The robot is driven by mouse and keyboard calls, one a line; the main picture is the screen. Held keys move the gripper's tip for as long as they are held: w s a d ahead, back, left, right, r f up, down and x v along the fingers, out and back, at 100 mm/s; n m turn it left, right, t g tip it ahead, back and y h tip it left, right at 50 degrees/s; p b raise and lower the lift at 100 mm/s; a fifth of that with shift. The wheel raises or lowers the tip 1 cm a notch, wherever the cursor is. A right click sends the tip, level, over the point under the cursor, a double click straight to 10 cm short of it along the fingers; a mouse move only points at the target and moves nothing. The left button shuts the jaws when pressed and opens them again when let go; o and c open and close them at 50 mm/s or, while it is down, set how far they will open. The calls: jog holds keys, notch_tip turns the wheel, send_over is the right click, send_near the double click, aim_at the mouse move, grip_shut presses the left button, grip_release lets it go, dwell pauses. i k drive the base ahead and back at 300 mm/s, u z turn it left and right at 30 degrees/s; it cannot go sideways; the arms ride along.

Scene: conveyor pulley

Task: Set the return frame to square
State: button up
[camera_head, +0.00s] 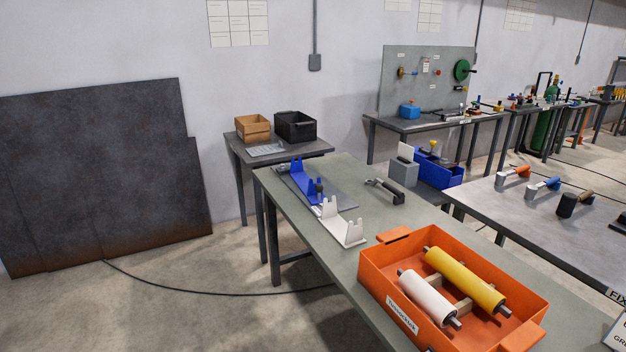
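A blue bracket-like frame (303,184) with upright notched ends stands on a dark grey plate (338,199) at the far end of the green-grey bench. A white frame (341,224) of similar shape stands nearer, at the bench's left edge. Both lie at a slant in the picture. I cannot tell from any label which one is the return frame, nor whether either is square to the plate. My gripper is not in view.
An orange tray (400,310) holding a white roller (428,298) and a yellow roller (465,277) sits on the near bench. A dark hand tool (386,191), grey block (403,172) and blue bin (438,172) are behind.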

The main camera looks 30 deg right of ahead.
aim_at(313, 192)
jog(key=u, duration=0.1)
jog(key=i, duration=1.1)
jog(key=u, duration=0.05)
